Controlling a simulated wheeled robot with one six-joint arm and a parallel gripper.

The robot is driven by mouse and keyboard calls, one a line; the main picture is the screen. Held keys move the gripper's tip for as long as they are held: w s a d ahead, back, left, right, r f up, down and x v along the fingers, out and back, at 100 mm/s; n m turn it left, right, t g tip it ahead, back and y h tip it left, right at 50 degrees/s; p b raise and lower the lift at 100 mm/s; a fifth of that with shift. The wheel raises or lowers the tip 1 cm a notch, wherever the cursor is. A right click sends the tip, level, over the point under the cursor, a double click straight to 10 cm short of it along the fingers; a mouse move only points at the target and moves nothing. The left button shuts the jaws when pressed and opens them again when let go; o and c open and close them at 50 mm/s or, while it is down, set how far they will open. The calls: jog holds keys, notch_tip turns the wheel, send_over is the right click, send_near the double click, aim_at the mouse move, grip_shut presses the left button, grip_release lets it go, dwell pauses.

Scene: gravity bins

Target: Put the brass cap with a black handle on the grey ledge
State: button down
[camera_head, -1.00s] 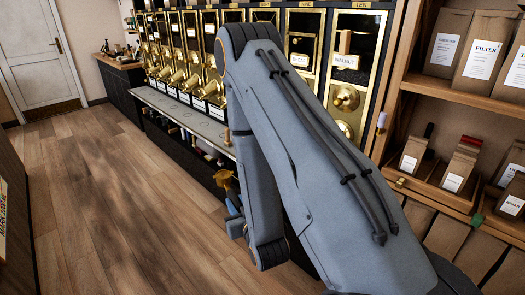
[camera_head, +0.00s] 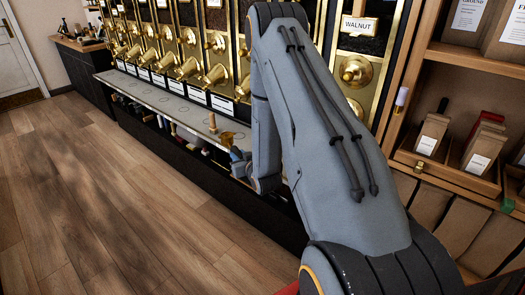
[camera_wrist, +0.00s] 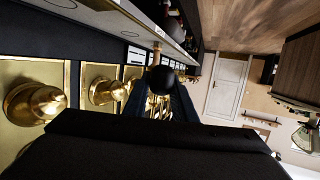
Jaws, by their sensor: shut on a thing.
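The grey ledge (camera_head: 168,104) runs under the brass spouts in the head view, with faint rings on its top. It also shows at the top of the wrist view (camera_wrist: 170,32). My gripper (camera_head: 232,150) is by the ledge's front edge, partly hidden by my arm. In the wrist view its dark fingers (camera_wrist: 162,98) are shut on the brass cap with a black handle. The cap's round black knob (camera_wrist: 162,78) faces the camera, and its brassy part (camera_head: 227,138) shows in the head view. I cannot tell whether the cap touches the ledge.
Brass dispensers (camera_head: 190,68) with spouts stand behind the ledge. Bottles and small items (camera_head: 150,116) fill the shelf below it. A wooden shelf with bags (camera_head: 432,132) stands at the right. The wooden floor (camera_head: 110,200) is clear at the left.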

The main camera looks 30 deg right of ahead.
jog(key=w+d+f+b, duration=0.1)
jog(key=w+d, duration=0.2)
jog(key=d, duration=0.4)
jog(key=w+d+f+h+b, duration=0.1)
jog(key=w+d+f+b, duration=0.1)
jog(key=d, duration=0.6)
jog(key=shift+w+d+f+m, duration=0.2)
jog(key=shift+w+m, duration=0.2)
jog(key=shift+w, duration=0.3)
jog(key=shift+s+a+f, duration=0.1)
jog(key=shift+f+b, duration=1.6)
jog(key=shift+f, duration=1.2)
jog(key=c, duration=1.4)
grip_release()
jog(key=shift+g, duration=0.3)
